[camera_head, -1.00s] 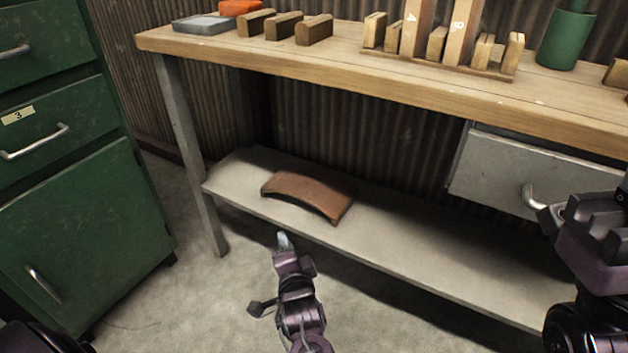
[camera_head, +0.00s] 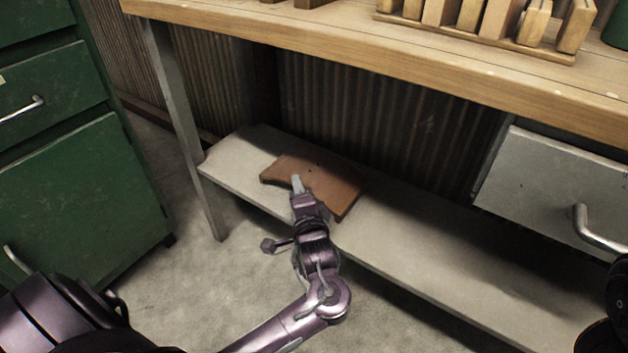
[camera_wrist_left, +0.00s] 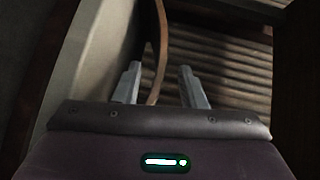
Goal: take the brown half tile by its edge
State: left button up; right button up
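The brown half tile (camera_head: 335,184) is a curved piece lying on the grey lower shelf under the workbench. My left gripper (camera_head: 297,184) is at the tile's near edge in the head view and hides part of it. In the left wrist view the two fingers (camera_wrist_left: 160,86) are apart. The tile's thin curved edge (camera_wrist_left: 159,45) shows between them, with a gap on each side. Only a dark part of what looks like my right arm shows at the right border; its gripper is out of view.
The grey shelf (camera_head: 420,245) is bare to the right of the tile. The wooden bench top (camera_head: 330,45) overhangs it, with a metal leg (camera_head: 180,120) at left. A green cabinet (camera_head: 90,190) stands left, and a grey drawer (camera_head: 540,185) hangs at right.

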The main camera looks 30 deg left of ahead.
pick_arm(q)
jog(key=shift+f+b+x, duration=0.2)
jog(key=shift+b+x, duration=0.35)
jog(key=shift+x, duration=0.65)
jog(key=shift+w+a+r, duration=0.1)
jog(key=shift+w+r, duration=0.05)
jog(key=shift+c, duration=0.5)
jog(key=c, duration=0.7)
grip_shut()
jog(key=shift+r, duration=0.1)
